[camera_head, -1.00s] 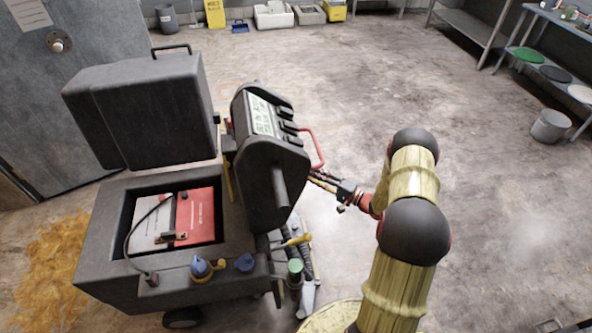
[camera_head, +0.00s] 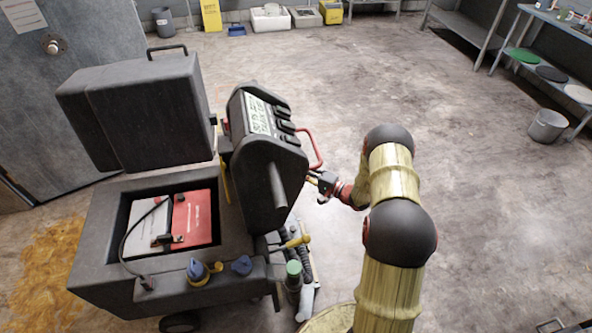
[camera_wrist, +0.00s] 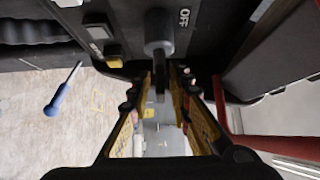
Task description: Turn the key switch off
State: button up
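The key switch (camera_wrist: 159,34) shows in the wrist view as a grey cylinder on a dark panel, with a white OFF label (camera_wrist: 184,17) to its right. A thin dark piece, which looks like the key (camera_wrist: 160,86), extends from it between my fingers. My gripper (camera_wrist: 165,76) has its yellow fingers apart on either side of this piece; I see no clear contact. In the head view my gripper (camera_head: 322,181) is at the right side of the machine's black console (camera_head: 262,165). The key switch is hidden there.
A red handle bar (camera_head: 316,150) juts from the console just above my gripper; a red bar (camera_wrist: 222,100) also shows at right in the wrist view. A blue-handled screwdriver (camera_wrist: 62,92) is at left. An open battery bay (camera_head: 172,222) is left of the console.

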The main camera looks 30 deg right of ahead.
grip_shut()
jog(key=shift+f, duration=0.1)
jog(key=shift+f+b, duration=0.15)
jog(key=shift+b, duration=0.3)
jog(key=shift+f+n+t+y+b, duration=0.15)
jog(key=shift+n+t+y+b, duration=0.45)
jog(key=shift+n+b, duration=0.5)
jog(key=n+y+b, duration=0.1)
jog(key=b, duration=0.1)
jog(key=n+t+y+b, duration=0.1)
jog(key=n+b, duration=0.1)
jog(key=shift+a+f+t, duration=0.1)
jog(key=shift+t, duration=0.2)
jog(key=shift+s+r+n+y+b, duration=0.15)
jog(key=shift+n+y+b, duration=0.25)
jog(key=shift+n+y, duration=0.4)
jog(key=shift+w+r+n+y+b, duration=0.1)
jog(key=shift+n+y+b, duration=0.4)
jog(key=shift+n, duration=0.5)
jog(key=shift+n+y, duration=0.3)
jog(key=shift+n+g+y, duration=0.6)
jog(key=shift+n+y, duration=1.2)
jog(key=shift+n, duration=0.4)
